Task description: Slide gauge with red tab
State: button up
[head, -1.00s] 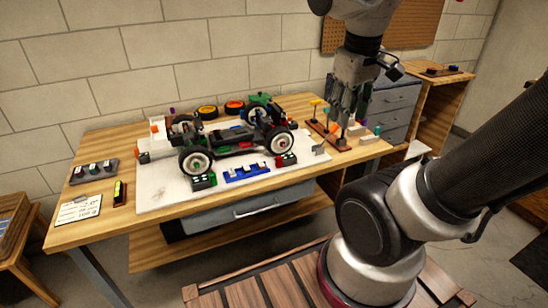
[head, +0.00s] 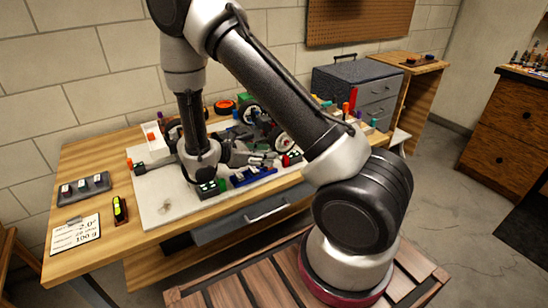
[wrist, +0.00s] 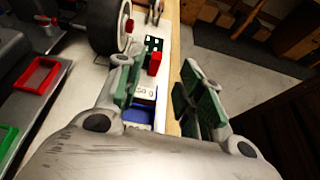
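The gauge with the red tab is a small dark block with light marks (wrist: 154,44) at the mat's front edge, its red tab (wrist: 155,62) facing me in the wrist view. In the head view its red part (head: 292,158) shows just right of my gripper (head: 268,160), partly hidden by my arm. In the wrist view my gripper (wrist: 158,78) is open, with a wide empty gap between its fingers. The gauge and tab lie beyond the fingertips, lined up with the gap. I see no contact.
A blue tray (wrist: 138,116) with white blocks lies below the fingers. The green-tab gauge (head: 210,188) stands left of it. The car's wheel (wrist: 107,25) is close left of the gauge. The table's front edge (wrist: 174,60) is close right.

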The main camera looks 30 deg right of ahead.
aim_at(283, 157)
jog(key=shift+w+f, duration=0.1)
jog(key=shift+f, duration=0.35)
jog(key=shift+d+f, duration=0.2)
jog(key=shift+d, duration=0.05)
jog(key=x, duration=0.6)
jog(key=shift+w+d+f, duration=0.1)
jog(key=shift+d+f, duration=0.05)
jog(key=shift+d, duration=0.25)
grip_shut()
